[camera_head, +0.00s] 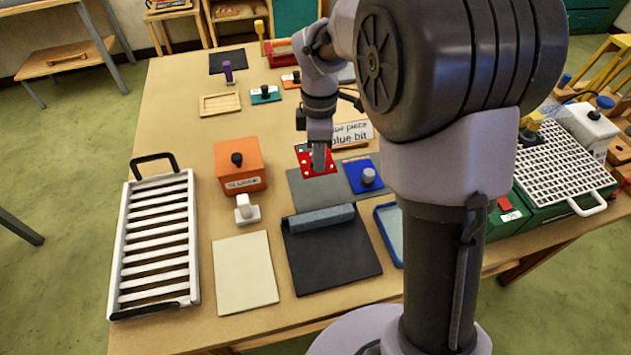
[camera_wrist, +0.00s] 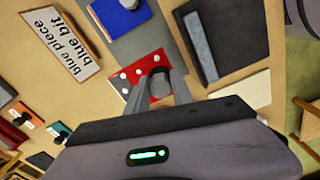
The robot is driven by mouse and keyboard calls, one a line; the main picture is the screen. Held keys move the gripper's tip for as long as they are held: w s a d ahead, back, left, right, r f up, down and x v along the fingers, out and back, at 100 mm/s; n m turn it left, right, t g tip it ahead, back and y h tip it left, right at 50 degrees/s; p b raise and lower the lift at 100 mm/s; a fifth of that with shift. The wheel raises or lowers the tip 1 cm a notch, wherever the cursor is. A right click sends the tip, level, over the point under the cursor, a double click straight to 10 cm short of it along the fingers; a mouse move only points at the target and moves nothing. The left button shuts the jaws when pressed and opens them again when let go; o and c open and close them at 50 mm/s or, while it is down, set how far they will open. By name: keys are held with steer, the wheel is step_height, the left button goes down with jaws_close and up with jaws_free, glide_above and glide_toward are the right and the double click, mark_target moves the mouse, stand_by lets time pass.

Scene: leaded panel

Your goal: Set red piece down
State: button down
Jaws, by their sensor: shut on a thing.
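The red piece (camera_head: 303,157) is a flat red plate with white dots, seen under my gripper (camera_head: 319,164) at the back left of the grey mat (camera_head: 307,192). In the wrist view my gripper (camera_wrist: 160,88) is shut on the dark knob of the red piece (camera_wrist: 131,73). The plate overlaps the mat's edge in both views; I cannot tell whether it touches the mat or hangs just above it. The blue piece (camera_head: 356,184) with its grey knob sits to the right on the mat, and also shows in the wrist view (camera_wrist: 117,18).
A sign (camera_head: 357,131) reading "blue piece blue bit" stands behind. An orange box (camera_head: 238,170) and a white-handled stamp (camera_head: 246,211) are to the left. A black board with a grey bar (camera_head: 333,258) lies in front. A white rack (camera_head: 153,245) stands far left.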

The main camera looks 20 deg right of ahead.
step_height(320, 180, down, 9)
steer(key=b, duration=0.4)
steer(key=shift+f, duration=0.15)
steer(key=shift+f, duration=0.15)
steer(key=c, duration=1.1)
jaws_free()
